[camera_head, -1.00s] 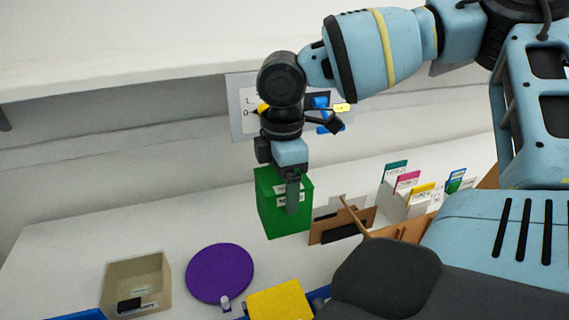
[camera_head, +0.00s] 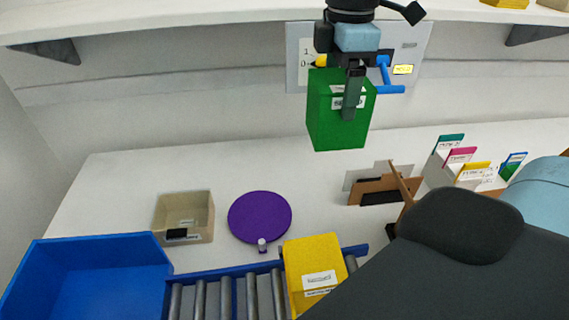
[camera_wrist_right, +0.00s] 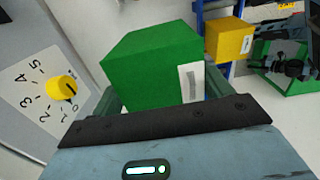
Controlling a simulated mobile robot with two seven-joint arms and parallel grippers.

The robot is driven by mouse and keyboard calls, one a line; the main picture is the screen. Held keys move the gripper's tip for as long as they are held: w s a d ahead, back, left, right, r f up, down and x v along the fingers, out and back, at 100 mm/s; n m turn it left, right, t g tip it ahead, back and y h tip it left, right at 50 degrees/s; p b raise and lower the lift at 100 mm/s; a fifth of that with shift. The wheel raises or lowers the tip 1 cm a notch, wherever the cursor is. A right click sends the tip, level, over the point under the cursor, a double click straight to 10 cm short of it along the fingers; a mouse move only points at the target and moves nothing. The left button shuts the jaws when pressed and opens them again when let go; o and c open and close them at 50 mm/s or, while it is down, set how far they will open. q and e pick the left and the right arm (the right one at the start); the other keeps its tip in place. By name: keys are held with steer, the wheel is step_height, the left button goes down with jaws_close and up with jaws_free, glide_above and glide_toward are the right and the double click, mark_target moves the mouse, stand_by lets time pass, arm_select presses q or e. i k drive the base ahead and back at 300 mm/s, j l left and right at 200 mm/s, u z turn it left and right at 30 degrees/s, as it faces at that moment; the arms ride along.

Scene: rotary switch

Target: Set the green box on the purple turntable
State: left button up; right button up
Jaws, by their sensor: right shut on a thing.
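The green box (camera_head: 337,118) with a white label is held by my right gripper (camera_head: 354,92), above the back of the white table and in front of the wall panel. In the right wrist view the green box (camera_wrist_right: 152,68) sits between the fingers of my right gripper (camera_wrist_right: 150,100). The purple turntable (camera_head: 260,216) is a flat round disc on the table, lower and to the left of the box, with nothing on it. A small white peg (camera_head: 262,245) stands at its front edge. My left gripper is not in view.
A beige bin (camera_head: 184,217) stands left of the turntable. A blue tray (camera_head: 85,280), a roller conveyor (camera_head: 225,298) and a yellow box (camera_head: 316,265) are in front. File holders (camera_head: 465,165) and a brown cardboard stand (camera_head: 385,188) are right. A yellow-knob dial (camera_wrist_right: 61,88) is on the wall panel.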

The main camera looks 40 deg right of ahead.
mark_target(261, 215)
steer(key=k, duration=1.5)
